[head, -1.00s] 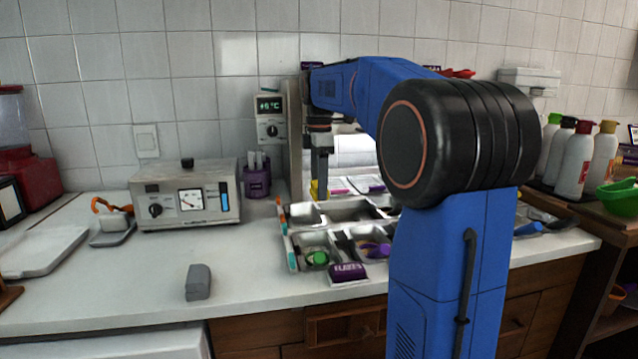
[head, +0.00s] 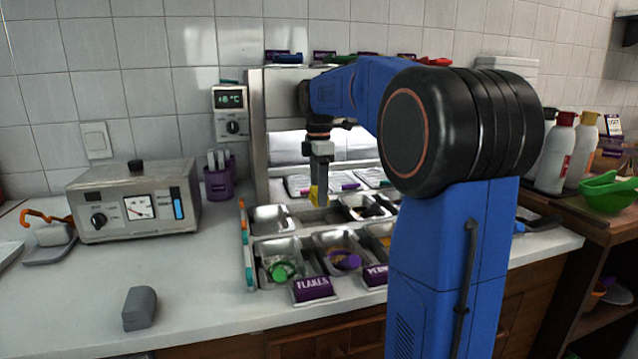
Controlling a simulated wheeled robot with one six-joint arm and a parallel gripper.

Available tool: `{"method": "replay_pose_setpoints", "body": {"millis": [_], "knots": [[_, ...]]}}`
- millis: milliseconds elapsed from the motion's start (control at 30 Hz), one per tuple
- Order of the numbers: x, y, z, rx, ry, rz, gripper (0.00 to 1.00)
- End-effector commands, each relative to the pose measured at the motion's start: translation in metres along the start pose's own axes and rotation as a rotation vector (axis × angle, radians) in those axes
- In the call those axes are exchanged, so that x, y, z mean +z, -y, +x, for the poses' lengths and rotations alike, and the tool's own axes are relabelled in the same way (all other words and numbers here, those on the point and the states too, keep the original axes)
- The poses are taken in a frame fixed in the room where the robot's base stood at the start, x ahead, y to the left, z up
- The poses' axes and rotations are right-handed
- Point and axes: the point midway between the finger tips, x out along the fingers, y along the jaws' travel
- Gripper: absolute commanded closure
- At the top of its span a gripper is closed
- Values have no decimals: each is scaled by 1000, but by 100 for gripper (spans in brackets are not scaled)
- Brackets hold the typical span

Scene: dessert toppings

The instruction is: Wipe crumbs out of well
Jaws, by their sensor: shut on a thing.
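My gripper (head: 319,185) points down over the back row of metal wells in the middle of the head view. The yellow piece is at the middle back well (head: 322,217), between the left back well (head: 272,218) and one with dark contents (head: 365,208). I cannot tell whether it touches the well's floor. Crumbs are too small to make out.
Front wells hold toppings with a green scoop (head: 282,270) and a purple scoop (head: 346,261). A purple FLAKES label (head: 313,288) stands before them. A metal dial box (head: 135,203) and grey block (head: 139,308) are left. The front-left counter is mostly clear.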

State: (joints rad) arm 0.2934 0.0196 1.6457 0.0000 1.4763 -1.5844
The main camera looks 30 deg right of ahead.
Motion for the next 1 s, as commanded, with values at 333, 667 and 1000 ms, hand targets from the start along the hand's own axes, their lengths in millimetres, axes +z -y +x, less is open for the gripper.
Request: {"method": "replay_pose_setpoints", "body": {"millis": [333,667,1000], "knots": [[0,0,34,-1,0,0,70],[0,0,66,-1,0,0,70],[0,0,88,-2,0,0,70]]}}
